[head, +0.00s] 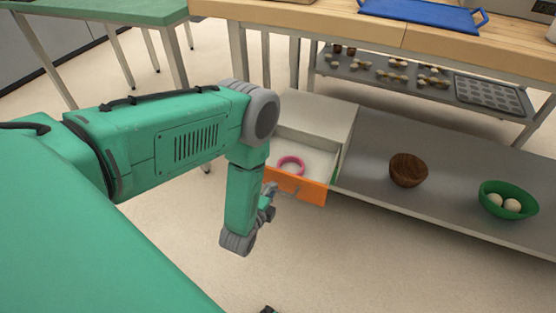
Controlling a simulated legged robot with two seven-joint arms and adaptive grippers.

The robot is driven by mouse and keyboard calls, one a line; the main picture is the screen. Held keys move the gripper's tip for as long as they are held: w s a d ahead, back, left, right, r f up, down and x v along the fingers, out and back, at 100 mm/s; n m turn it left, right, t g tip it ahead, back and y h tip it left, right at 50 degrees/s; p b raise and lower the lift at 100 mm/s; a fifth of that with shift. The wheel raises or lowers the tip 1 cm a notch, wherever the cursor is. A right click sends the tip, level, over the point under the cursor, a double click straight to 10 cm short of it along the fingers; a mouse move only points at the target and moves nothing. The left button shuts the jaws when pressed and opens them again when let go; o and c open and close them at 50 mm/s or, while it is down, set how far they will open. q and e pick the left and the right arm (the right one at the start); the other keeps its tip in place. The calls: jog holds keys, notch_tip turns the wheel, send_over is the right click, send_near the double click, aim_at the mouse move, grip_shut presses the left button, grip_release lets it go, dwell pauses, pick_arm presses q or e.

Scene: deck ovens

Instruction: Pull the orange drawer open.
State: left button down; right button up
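A grey handle (291,188) is on the orange front. My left gripper (268,205) is just in front of the drawer's left part, close to the handle. My wrist hides part of the gripper and the drawer's left end. I cannot tell whether the fingers touch the handle or are closed. My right gripper does not show clearly; only a small dark piece shows at the bottom edge.
A brown bowl (408,170) and a green bowl (495,187) with two white round items stand on the metal shelf (455,190) to the right. A wooden counter (330,25) with a blue tray (420,14) is behind. The floor before the drawer is clear.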

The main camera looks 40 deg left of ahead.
pick_arm(q)
jog(key=shift+s+d+f, duration=0.1)
jog(key=shift+s+d, duration=0.05)
jog(key=shift+s, duration=0.25)
jog(key=c, duration=1.6)
grip_release()
jog(key=shift+f, duration=0.1)
jog(key=shift+w, duration=0.1)
jog(key=v, duration=1.2)
